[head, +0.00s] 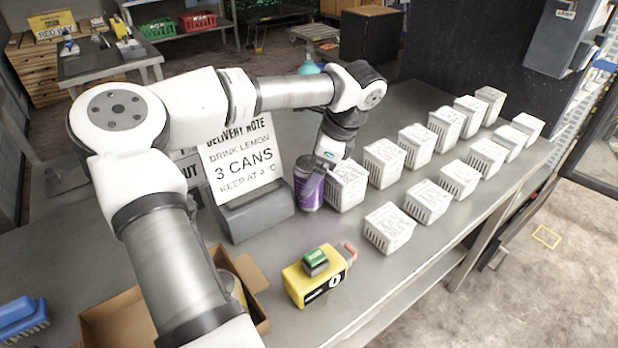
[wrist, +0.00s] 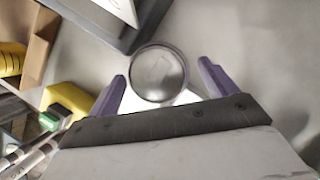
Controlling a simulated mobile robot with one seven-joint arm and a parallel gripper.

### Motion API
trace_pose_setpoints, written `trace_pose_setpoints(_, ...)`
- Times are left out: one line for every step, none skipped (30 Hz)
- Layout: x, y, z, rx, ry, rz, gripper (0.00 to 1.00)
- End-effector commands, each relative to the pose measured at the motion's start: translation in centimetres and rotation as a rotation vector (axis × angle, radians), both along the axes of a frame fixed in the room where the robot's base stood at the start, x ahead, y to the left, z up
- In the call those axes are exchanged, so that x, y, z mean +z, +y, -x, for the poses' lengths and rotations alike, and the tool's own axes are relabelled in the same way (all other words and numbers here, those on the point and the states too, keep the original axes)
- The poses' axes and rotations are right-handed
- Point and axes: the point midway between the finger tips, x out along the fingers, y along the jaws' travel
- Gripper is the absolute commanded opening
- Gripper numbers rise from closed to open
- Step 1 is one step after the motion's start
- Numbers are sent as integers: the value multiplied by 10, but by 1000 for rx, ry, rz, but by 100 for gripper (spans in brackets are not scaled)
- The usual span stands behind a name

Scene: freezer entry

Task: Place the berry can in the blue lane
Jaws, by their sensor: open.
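The berry can, a purple can (head: 308,192), stands upright on the grey counter, right of the sign stand and close to the nearest white block of the back row. In the wrist view its round silver top (wrist: 160,74) lies between the two purple-looking fingers. My gripper (head: 322,168) is open and low at the can, partly hidden by it and by the wrist. In the wrist view my gripper (wrist: 162,70) has a finger on each side of the can, with gaps visible. I cannot make out a blue lane in either view.
Two rows of white blocks (head: 385,162) run along the counter (head: 370,275), with a bare strip between them. A delivery note sign (head: 240,160), a yellow container (head: 312,280) and a cardboard box (head: 110,318) stand nearby. The counter's right edge drops to the floor.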

Motion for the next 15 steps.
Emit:
trace_pose_setpoints(-3,3,0,-1,5,1,85)
trace_pose_setpoints(-8,5,0,-1,4,0,85)
trace_pose_setpoints(-13,6,0,-1,4,1,85)
trace_pose_setpoints(-16,7,-1,-1,3,2,85)
trace_pose_setpoints(-18,8,-1,-1,2,1,85)
trace_pose_setpoints(-21,9,-1,-2,1,1,85)
trace_pose_setpoints(-22,9,-1,-2,1,1,85)
trace_pose_setpoints(-23,10,-1,-2,1,1,85)
trace_pose_setpoints(-24,10,-1,-1,0,0,85)
trace_pose_setpoints(-24,10,-2,-1,0,0,85)
trace_pose_setpoints(-24,10,-2,-1,0,0,85)
trace_pose_setpoints(-24,10,-2,-1,0,0,85)
trace_pose_setpoints(-24,10,-2,-1,0,0,85)
trace_pose_setpoints(-24,10,-2,-1,0,0,82)
trace_pose_setpoints(-24,10,-2,-1,0,0,77)
